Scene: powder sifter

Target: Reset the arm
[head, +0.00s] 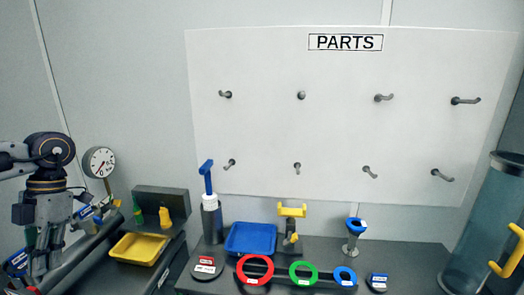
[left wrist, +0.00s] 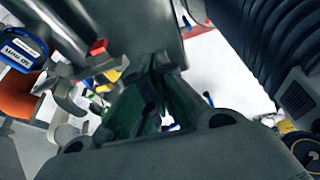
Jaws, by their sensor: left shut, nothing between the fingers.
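My left arm comes in from the left edge of the head view, its dark wrist joint bent so that the gripper hangs downward. My left gripper (head: 38,278) is shut with nothing held, low at the far left, beside the dark bench and well left of the yellow tray (head: 139,248). In the left wrist view its dark green-grey fingers (left wrist: 160,105) fill the middle and lie close together. My right gripper is in neither view.
A PARTS pegboard (head: 345,70) with several empty pegs hangs behind the bench. A blue tray (head: 250,238), a red ring (head: 255,270), a green ring (head: 303,273) and a blue ring (head: 345,276) sit on the bench. A gauge (head: 99,162) stands near my left arm. A clear cylinder (head: 485,225) stands at right.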

